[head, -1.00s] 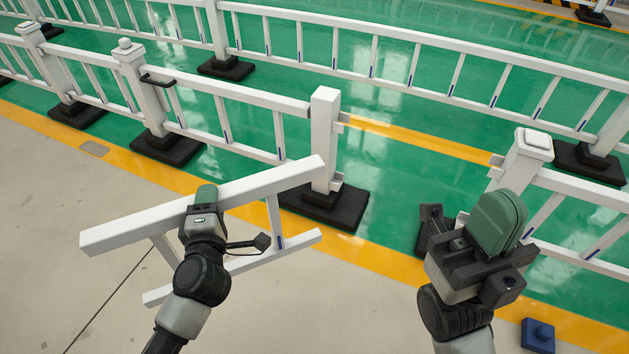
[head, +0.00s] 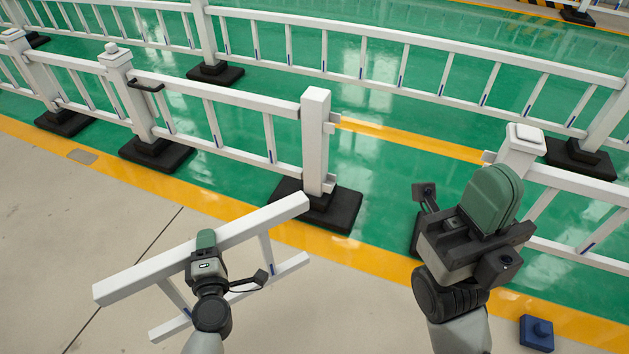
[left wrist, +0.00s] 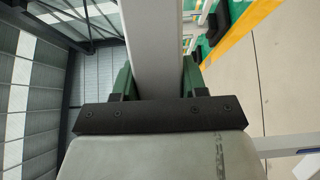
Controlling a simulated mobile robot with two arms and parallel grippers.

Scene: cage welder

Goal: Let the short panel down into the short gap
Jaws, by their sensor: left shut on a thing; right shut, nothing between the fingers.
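The short panel (head: 255,224) is a white section with a top rail, a lower rail and short bars between. My left gripper (head: 206,241) is shut on its top rail and holds it tilted, right end higher in the picture, on the near side of the fence. The rail (left wrist: 153,45) also shows between the green fingers in the left wrist view. The short gap (head: 410,155) lies between a post without a cap (head: 316,140) and a capped post (head: 517,150). Brackets show on the capless post. My right gripper (head: 492,195) is shut and empty, in front of the capped post.
The fence (head: 235,95) continues left of the gap, and another panel (head: 580,185) continues right. Black post bases (head: 345,208) stand on the floor. A blue block (head: 537,334) lies at lower right. A second fence (head: 400,50) runs behind.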

